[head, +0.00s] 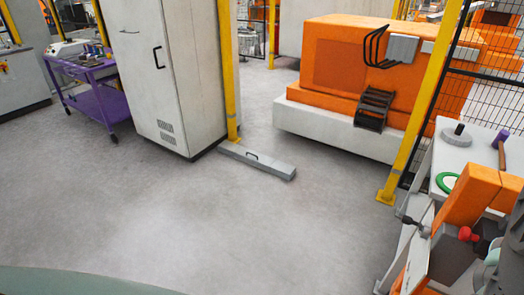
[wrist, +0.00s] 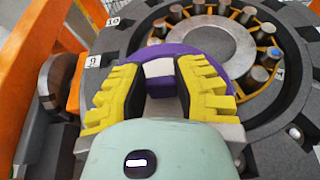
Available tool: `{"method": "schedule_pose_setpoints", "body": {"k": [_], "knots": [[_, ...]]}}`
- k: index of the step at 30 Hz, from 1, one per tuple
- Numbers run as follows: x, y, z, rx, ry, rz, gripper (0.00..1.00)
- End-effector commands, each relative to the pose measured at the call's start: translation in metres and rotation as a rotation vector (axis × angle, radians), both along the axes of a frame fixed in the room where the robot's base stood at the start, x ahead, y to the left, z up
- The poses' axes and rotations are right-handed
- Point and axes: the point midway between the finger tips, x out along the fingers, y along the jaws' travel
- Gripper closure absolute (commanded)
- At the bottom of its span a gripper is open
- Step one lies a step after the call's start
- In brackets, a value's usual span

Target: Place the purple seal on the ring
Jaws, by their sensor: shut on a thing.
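The purple seal (wrist: 165,51) is in the wrist view, a flat round piece with a pale and purple block standing up in its middle. My gripper (wrist: 162,69) has its two yellow ribbed fingers closed on that block from both sides. A ring (wrist: 192,37) with a silver inner band, a yellow cage and several upright metal rollers lies beyond the seal. The seal overlaps the near left side of the ring in the picture. I cannot tell whether they touch. My fingers and palm hide much of the seal. Neither my gripper nor the seal shows clearly in the head view.
A dark numbered flange (wrist: 118,40) surrounds the ring, with orange bars at the left. In the head view, a white table (head: 466,160) at the right holds a green ring (head: 449,182), a grey disc (head: 457,136) and a purple-headed mallet (head: 501,140). The middle floor is clear.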

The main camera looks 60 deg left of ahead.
Motion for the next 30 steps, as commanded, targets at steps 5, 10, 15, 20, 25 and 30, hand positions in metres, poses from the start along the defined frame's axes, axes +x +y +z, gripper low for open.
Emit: {"method": "schedule_pose_setpoints", "body": {"k": [5, 10, 15, 20, 25, 30], "knots": [[-0.008, -0.025, -0.003, 0.000, 0.001, -0.015, 1.00], [-0.017, -0.060, -0.002, 0.003, 0.004, -0.020, 1.00], [-0.023, -0.093, -0.005, 0.002, 0.002, -0.018, 1.00], [-0.030, -0.124, -0.008, 0.002, 0.002, -0.017, 1.00], [-0.033, -0.143, -0.012, 0.001, 0.003, -0.011, 1.00], [-0.035, -0.153, -0.012, 0.000, -0.001, -0.009, 1.00]]}}
